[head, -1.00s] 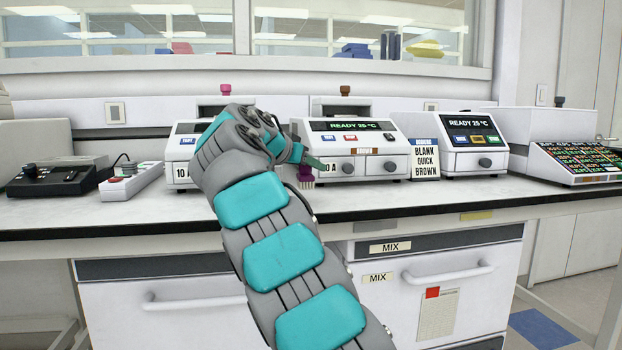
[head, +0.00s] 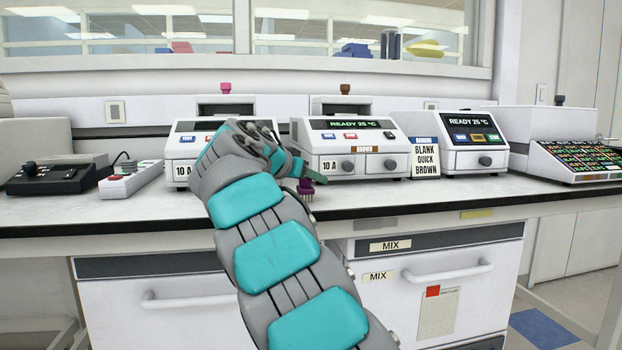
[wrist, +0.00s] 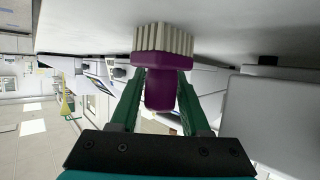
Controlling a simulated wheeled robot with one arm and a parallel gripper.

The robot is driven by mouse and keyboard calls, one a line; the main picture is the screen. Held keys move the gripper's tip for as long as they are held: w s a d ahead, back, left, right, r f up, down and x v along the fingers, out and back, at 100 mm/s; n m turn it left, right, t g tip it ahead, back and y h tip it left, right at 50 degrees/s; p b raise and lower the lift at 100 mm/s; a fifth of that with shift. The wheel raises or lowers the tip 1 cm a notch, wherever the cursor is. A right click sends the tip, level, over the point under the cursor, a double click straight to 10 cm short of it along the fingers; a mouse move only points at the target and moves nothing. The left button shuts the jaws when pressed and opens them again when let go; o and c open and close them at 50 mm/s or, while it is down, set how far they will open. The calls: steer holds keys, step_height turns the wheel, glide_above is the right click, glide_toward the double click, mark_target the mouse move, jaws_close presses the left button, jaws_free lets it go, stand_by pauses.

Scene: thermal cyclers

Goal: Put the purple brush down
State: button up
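In the wrist view, which is upside down, the green fingers of my gripper (wrist: 160,100) are closed on both sides of the brush's purple handle (wrist: 160,88). The bristles point to the counter surface at the top.
The middle cycler (head: 348,150) stands behind the brush. A left cycler (head: 182,150) is partly hidden by my arm. The front countertop strip is clear.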

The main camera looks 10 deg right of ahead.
steer(key=shift+o, duration=1.2)
steer(key=shift+r, duration=0.1)
steer(key=shift+r, duration=0.15)
steer(key=v, duration=1.2)
